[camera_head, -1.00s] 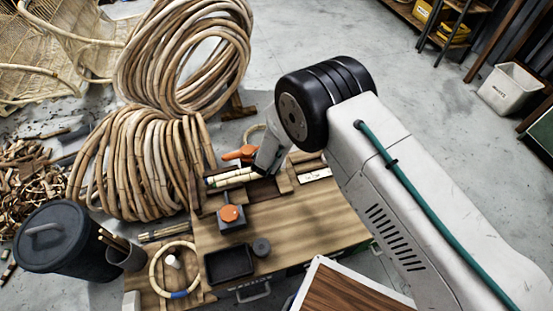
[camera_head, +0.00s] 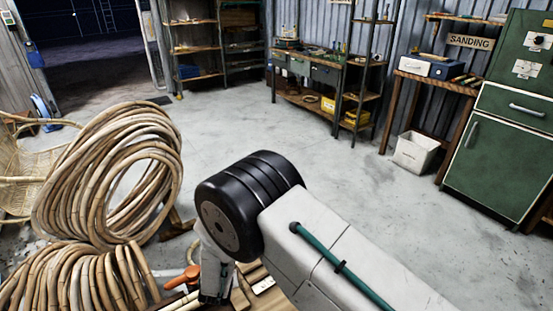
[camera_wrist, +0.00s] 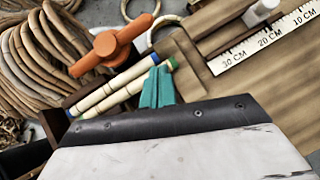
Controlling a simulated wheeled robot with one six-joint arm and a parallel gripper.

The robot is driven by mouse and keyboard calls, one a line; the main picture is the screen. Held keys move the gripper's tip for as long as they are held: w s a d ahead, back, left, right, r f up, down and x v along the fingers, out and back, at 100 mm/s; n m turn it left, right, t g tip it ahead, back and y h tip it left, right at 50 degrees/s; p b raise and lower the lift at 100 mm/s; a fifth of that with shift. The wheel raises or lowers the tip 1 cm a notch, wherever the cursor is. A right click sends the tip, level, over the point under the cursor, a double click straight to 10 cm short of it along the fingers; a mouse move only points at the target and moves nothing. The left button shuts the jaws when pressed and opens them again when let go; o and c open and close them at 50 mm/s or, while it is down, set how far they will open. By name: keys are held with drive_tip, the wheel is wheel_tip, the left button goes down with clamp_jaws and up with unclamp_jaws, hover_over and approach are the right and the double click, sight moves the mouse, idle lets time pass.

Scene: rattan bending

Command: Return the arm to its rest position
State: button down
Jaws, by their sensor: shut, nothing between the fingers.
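My arm reaches in from the lower right in the head view, its elbow bent at the black joint. My gripper hangs down past that joint, mostly cut off by the frame's bottom edge. In the wrist view my gripper's teal fingers (camera_wrist: 157,88) are together with nothing between them. They appear over the bench beside two pale cane pieces (camera_wrist: 118,92) with coloured end bands. I cannot tell whether the fingers touch the canes.
An orange handle (camera_wrist: 108,46) and a ruler (camera_wrist: 265,38) are near the gripper. Rattan coils (camera_head: 112,180) stand at the left. A white bin (camera_head: 414,153), a green cabinet (camera_head: 507,165) and a workbench (camera_head: 322,73) line the back. The grey floor between is clear.

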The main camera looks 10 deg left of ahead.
drive_tip(key=w+d+r+m+g+h, duration=0.15)
drive_tip(key=d+r+m+h, duration=0.35)
drive_tip(key=d+r+m, duration=0.85)
drive_tip(key=w+d+r+m+g+h, duration=0.15)
drive_tip(key=d+r+m+h, duration=0.55)
drive_tip(key=d+r, duration=1.05)
drive_tip(key=s+d+r+m+g+y, duration=0.1)
drive_tip(key=s+d+r+m+y, duration=0.3)
drive_tip(key=s+d+r+m, duration=0.6)
drive_tip(key=s+d+r+m+g+y, duration=0.1)
drive_tip(key=s+d+r+m+y, duration=0.3)
drive_tip(key=s+d+r+m, duration=0.6)
drive_tip(key=s+d, duration=0.4)
drive_tip(key=s, duration=0.1)
drive_tip(key=shift+s+g+y, duration=0.25)
drive_tip(key=shift+g+y, duration=0.05)
drive_tip(key=shift+y, duration=0.1)
drive_tip(key=shift+m, duration=0.25)
